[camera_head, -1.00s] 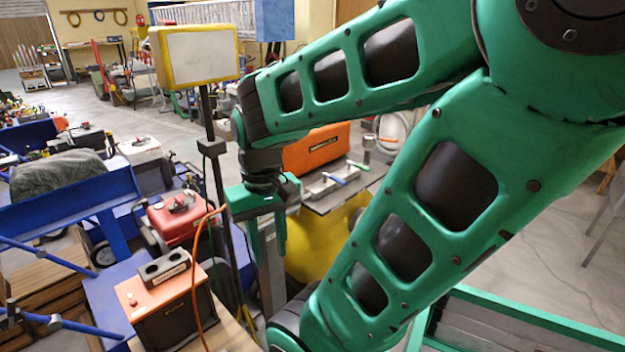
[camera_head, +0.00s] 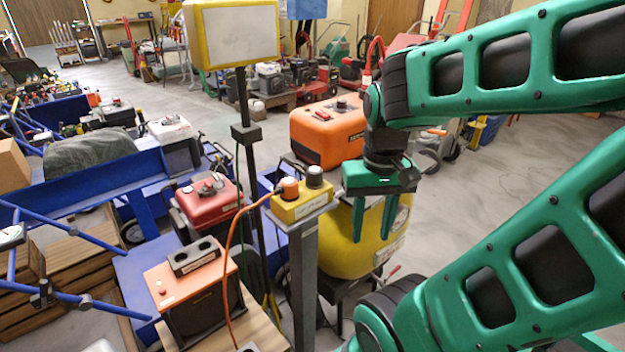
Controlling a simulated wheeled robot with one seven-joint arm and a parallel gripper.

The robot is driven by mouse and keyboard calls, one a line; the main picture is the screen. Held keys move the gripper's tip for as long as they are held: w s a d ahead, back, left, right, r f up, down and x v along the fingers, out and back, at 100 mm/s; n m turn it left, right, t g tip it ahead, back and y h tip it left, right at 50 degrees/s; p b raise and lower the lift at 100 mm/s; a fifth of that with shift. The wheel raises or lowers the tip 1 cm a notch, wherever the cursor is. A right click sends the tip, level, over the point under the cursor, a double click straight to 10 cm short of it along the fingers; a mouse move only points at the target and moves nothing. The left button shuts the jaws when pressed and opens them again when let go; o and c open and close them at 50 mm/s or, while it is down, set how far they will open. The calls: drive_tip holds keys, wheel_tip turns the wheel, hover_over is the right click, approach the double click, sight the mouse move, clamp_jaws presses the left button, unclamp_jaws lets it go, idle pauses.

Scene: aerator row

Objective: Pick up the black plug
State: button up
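A short dark plug (camera_head: 314,177) with a pale top stands upright on the yellow socket box (camera_head: 302,206), at the top of a grey post. An orange plug (camera_head: 290,188) with an orange cable sits beside it on the left. My gripper (camera_head: 373,238) points down to the right of the box, its two green fingers apart with nothing between them. It looks clear of both plugs; its distance in depth is hard to judge.
A yellow-framed panel (camera_head: 235,35) on a dark pole rises left of the box. An orange machine (camera_head: 327,130) and a yellow tank (camera_head: 345,250) stand behind. An orange-topped unit (camera_head: 193,280) is at lower left. Open floor (camera_head: 530,160) lies to the right.

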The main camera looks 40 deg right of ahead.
drive_tip(key=o, duration=0.3)
drive_tip(key=shift+d+r+n, duration=0.25)
drive_tip(key=shift+r+n, duration=0.35)
drive_tip(key=shift+r, duration=0.35)
drive_tip(key=n, duration=1.5)
approach(313, 169)
drive_tip(key=shift+s+a+f, duration=0.15)
drive_tip(key=shift+s, duration=0.15)
drive_tip(key=shift+w+n, duration=0.2)
drive_tip(key=shift+n, duration=0.2)
drive_tip(key=shift+w+f, duration=0.1)
drive_tip(key=shift+f, duration=0.25)
drive_tip(key=f, duration=0.9)
drive_tip(key=shift+d+f, duration=0.2)
drive_tip(key=shift+f, duration=0.2)
drive_tip(key=shift+c, duration=0.6)
drive_tip(key=c, duration=1)
